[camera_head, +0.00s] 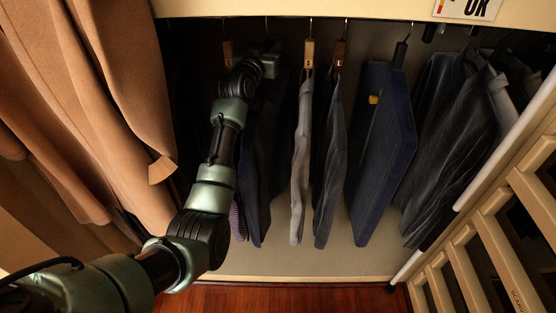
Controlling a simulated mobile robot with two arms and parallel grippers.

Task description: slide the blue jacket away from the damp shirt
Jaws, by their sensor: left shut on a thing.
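My left gripper (268,62) is at the top of a dark navy garment, which looks like the blue jacket (260,180), hanging on the rail. It is shut at the hanger and shoulder area; my wrist partly hides the contact. A light grey garment (300,165) and a darker grey one (328,170) hang to the right, apart from the navy one. I cannot tell which garment is the damp shirt. A brighter blue garment (385,150) with a yellow tag hangs farther right. My right gripper is not in view.
Tan coats (120,90) hang close on the left beside my arm. A purplish garment (237,217) shows behind my arm. Dark grey clothes (450,140) fill the right. A slatted wooden frame (490,240) stands at lower right. A gap lies between the navy and light grey garments.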

